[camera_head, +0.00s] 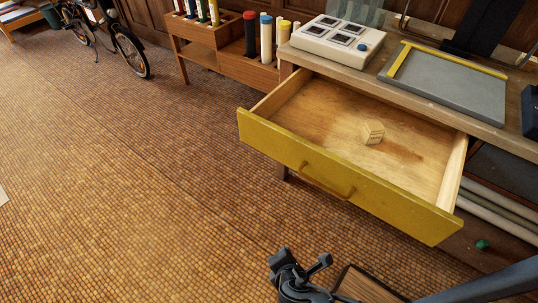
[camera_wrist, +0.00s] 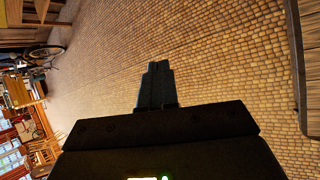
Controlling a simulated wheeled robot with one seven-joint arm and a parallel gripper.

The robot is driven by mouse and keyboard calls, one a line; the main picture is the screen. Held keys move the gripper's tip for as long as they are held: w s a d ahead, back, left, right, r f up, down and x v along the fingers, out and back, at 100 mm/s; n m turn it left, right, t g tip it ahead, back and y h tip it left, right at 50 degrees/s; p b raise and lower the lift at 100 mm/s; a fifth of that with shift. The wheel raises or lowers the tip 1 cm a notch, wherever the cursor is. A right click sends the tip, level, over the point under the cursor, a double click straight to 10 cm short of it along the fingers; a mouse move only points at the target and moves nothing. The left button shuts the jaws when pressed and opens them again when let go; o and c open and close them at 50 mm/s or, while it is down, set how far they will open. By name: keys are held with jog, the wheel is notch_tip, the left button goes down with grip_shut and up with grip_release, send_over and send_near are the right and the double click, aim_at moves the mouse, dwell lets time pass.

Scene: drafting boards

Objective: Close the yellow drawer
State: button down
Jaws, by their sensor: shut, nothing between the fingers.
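The yellow drawer (camera_head: 330,178) is pulled well out from the wooden table (camera_head: 360,70) in the head view. Its yellow front has a bar handle (camera_head: 326,184) low at the middle. The drawer does not clearly show in the wrist view.
On the tabletop are a white device with dark panels (camera_head: 338,38) and a grey board with a yellow strip (camera_head: 445,80). A wooden rack with coloured tubes (camera_head: 248,68) stands left of the table. A bicycle (camera_head: 105,35) is at the back left. The tiled floor (camera_head: 120,190) left is largely clear.

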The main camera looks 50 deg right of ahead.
jog(key=w+d+n+g+h, duration=0.1)
jog(key=w+d+n+h, duration=0.15)
jog(key=w, duration=0.35)
jog(key=g+h+b, duration=0.2)
jog(key=g+h, duration=0.2)
jog(key=h, duration=0.5)
send_near(276, 146)
jog(key=shift+n, duration=0.35)
jog(key=d, duration=0.6)
jog(key=shift+d+f, duration=0.2)
jog(key=shift+d, duration=0.2)
jog(key=shift+d+p, duration=0.15)
jog(key=shift+p, duration=0.15)
jog(key=shift+d, duration=0.25)
jog(key=d+b, duration=0.1)
jog(key=d, duration=0.9)
jog(key=d+b, duration=0.2)
jog(key=d, duration=0.7)
jog(key=w+d+b, duration=0.1)
jog(key=d, duration=0.9)
jog(key=shift+d+f, duration=0.15)
jog(key=shift+d, duration=0.2)
jog(key=shift+w+d+b, duration=0.1)
jog(key=shift+d+b, duration=0.25)
jog(key=shift+d, duration=0.2)
jog(key=shift+d+r, duration=0.15)
jog(key=shift+r, duration=0.05)
